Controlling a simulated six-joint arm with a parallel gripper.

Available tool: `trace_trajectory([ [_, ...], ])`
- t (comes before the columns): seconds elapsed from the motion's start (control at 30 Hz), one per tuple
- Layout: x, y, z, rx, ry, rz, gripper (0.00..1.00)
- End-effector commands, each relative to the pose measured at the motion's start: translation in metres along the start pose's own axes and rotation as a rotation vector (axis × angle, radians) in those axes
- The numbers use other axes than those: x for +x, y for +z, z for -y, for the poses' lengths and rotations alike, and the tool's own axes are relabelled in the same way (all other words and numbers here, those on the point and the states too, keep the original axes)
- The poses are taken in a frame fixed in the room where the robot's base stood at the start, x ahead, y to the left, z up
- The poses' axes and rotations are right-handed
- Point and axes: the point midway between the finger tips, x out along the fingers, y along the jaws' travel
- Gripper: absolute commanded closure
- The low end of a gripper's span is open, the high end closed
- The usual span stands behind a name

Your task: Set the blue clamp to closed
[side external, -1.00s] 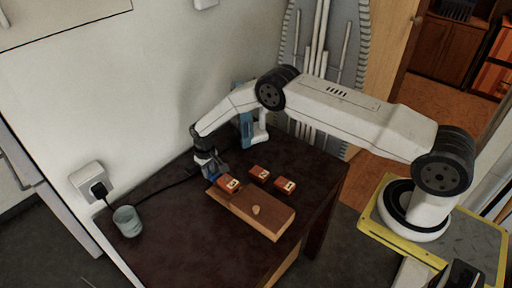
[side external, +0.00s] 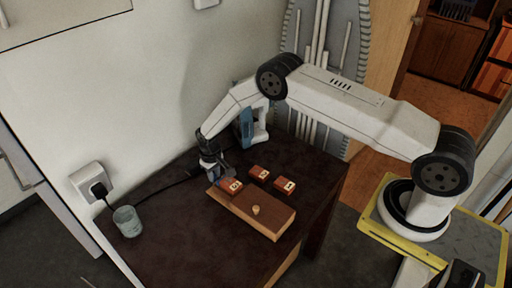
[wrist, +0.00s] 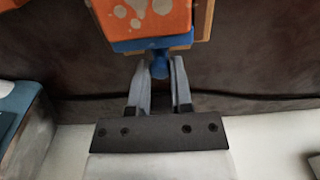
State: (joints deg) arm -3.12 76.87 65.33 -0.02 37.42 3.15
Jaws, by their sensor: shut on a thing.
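The blue clamp (wrist: 152,44) shows in the wrist view at the top middle, against an orange block with pale spots (wrist: 140,16). My gripper (wrist: 160,66) is shut on the clamp's small rounded blue part, which sits between the two grey fingertips. In the side external view my gripper (side external: 212,178) points down at the left end of a wooden box, next to an orange-brown block (side external: 231,187). There the clamp is small and largely hidden by the fingers. I cannot tell whether it is open or closed.
Two more orange-brown blocks (side external: 259,173) (side external: 285,186) stand behind the wooden box (side external: 250,213), which has a small knob. A glass (side external: 127,222) stands at the left edge, near a plugged cord. A blue-and-white object (side external: 249,128) stands behind my gripper. The dark table's front left is clear.

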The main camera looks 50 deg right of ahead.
Motion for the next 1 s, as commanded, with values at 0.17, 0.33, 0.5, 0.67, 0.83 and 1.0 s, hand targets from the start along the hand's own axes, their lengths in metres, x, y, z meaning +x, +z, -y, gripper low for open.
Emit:
trace_trajectory([
  [0.17, 0.0015, 0.005, 0.0, 0.0, 0.001, 0.011, 1.0],
  [0.33, 0.0017, 0.0053, 0.0001, 0.0, 0.001, 0.013, 1.0],
  [0.5, 0.0015, 0.0047, 0.0001, 0.0, 0.0, 0.011, 0.38],
  [0.67, 0.0013, 0.0041, 0.0001, 0.0, 0.0, 0.009, 0.38],
  [0.83, -0.0002, 0.0035, 0.0001, 0.0, 0.0, 0.007, 0.38],
  [1.0, -0.0076, 0.003, 0.0001, 0.0, 0.0, 0.006, 0.38],
])
